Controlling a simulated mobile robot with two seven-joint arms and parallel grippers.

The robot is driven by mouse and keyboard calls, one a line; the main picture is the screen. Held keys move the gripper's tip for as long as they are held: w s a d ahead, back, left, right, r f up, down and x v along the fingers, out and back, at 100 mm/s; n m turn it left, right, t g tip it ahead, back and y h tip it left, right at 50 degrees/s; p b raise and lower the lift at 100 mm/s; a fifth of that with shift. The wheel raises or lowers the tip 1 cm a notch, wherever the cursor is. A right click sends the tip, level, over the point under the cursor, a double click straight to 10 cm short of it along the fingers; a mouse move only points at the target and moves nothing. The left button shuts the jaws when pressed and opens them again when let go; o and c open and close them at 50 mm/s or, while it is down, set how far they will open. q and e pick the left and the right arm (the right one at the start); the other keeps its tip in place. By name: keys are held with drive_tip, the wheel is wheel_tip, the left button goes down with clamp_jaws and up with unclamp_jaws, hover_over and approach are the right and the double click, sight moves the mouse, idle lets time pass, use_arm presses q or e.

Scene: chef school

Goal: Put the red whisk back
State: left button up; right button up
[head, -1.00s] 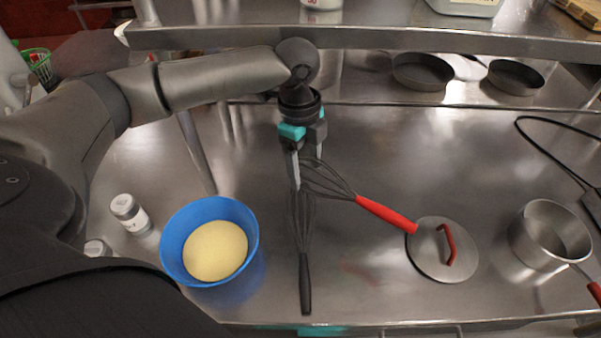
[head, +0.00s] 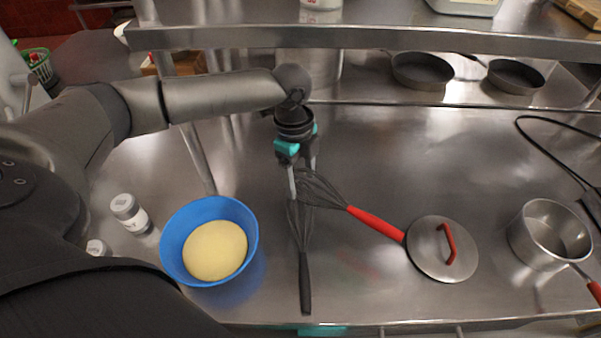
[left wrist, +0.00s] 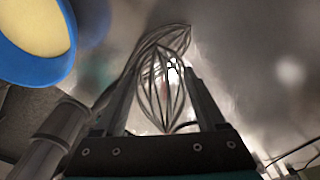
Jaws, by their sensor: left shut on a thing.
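The red whisk (head: 374,222) lies on the steel counter, its red handle pointing right towards a lid and its wire head to the left. My left gripper (head: 301,184) reaches down at that wire head and is shut on it. The wires show between the fingers in the left wrist view (left wrist: 162,95). A black-handled whisk (head: 305,278) lies just in front, its wire head close to the gripper and partly overlapping in view. Whether the gripper touches it I cannot tell. My right gripper is not in view.
A blue bowl (head: 173,235) with yellow dough stands left, beside a small shaker (head: 130,212). A lid (head: 428,262) with a red grip and a saucepan (head: 540,235) are at right. A steel shelf (head: 400,38) runs above the back, with pans (head: 422,72) beneath.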

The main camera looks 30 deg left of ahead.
use_arm(q)
drive_tip(key=shift+f, duration=0.2)
drive_tip(key=o, duration=1.5)
drive_tip(key=r, duration=0.8)
drive_tip(key=shift+a+r, duration=0.35)
